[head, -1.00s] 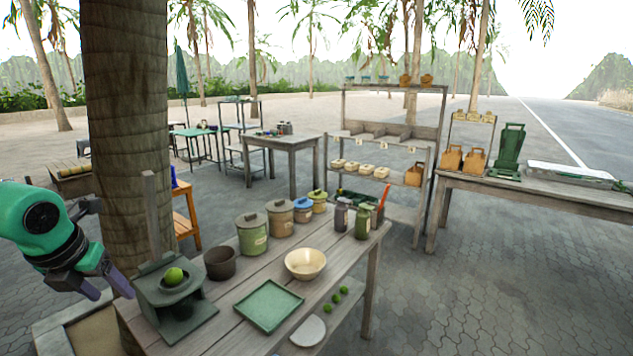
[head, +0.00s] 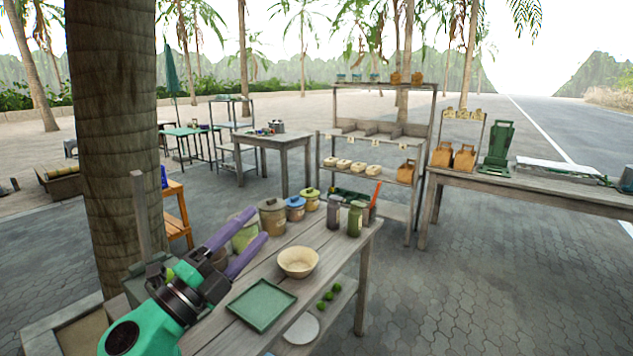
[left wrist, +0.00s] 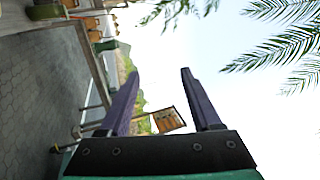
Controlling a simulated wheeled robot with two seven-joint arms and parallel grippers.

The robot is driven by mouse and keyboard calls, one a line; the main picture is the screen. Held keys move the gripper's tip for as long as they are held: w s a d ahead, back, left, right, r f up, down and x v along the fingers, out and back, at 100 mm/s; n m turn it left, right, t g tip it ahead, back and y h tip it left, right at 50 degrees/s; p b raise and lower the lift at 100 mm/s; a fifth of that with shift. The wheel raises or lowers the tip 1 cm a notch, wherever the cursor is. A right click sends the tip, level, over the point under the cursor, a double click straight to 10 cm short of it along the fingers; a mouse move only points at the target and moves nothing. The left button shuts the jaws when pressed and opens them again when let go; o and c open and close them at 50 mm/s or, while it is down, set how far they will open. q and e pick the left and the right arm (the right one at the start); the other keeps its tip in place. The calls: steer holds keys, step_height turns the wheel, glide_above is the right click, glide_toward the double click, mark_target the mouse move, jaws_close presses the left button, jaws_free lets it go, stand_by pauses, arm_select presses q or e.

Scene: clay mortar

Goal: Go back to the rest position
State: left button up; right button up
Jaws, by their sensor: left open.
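My left gripper (head: 245,243) is raised over the left part of the wooden table (head: 336,256), its two purple fingers apart and pointing up and to the right in the head view. Nothing is between the fingers. In the left wrist view the open fingers (left wrist: 158,100) point toward sky and palm fronds. The gripper hides most of the grey-green stand at the table's left end and part of the green lidded canister (head: 246,236). A sliver of a green fruit (head: 170,274) shows beside the wrist. My right gripper is out of view.
On the table are a green square tray (head: 262,305), a cream bowl (head: 298,262), lidded canisters (head: 272,217) and bottles (head: 355,219). Limes (head: 325,297) lie lower at the table's right side. A thick palm trunk (head: 120,120) stands close at left. Paving at right is clear.

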arm_select(q)
steer(key=a+f+n+y, duration=1.1)
steer(key=n+y, duration=0.1)
steer(key=n, duration=0.3)
steer(key=s+a+f+n+g+y, duration=0.1)
steer(key=s+a+f+n+g, duration=0.15)
steer(key=f, duration=0.35)
steer(key=s+a+f+n+g+y, duration=0.1)
steer(key=s+f+n+g+y, duration=0.15)
steer(key=f, duration=0.45)
steer(key=s+d+f+n+g+h, duration=0.3)
steer(key=s+f+g, duration=0.6)
steer(key=s+f, duration=0.55)
steer(key=s+f+g, duration=0.1)
steer(key=s+f, duration=0.1)
steer(key=f, duration=0.8)
steer(key=s+f, duration=0.2)
steer(key=f, duration=0.8)
steer(key=s+a+f+g, duration=0.1)
steer(key=s+a+f, duration=0.2)
steer(key=s+f, duration=1.2)
steer(key=shift+s+f+m+g+p, duration=0.3)
steer(key=shift+s+f+g+p, duration=0.1)
steer(key=shift+s, duration=0.6)
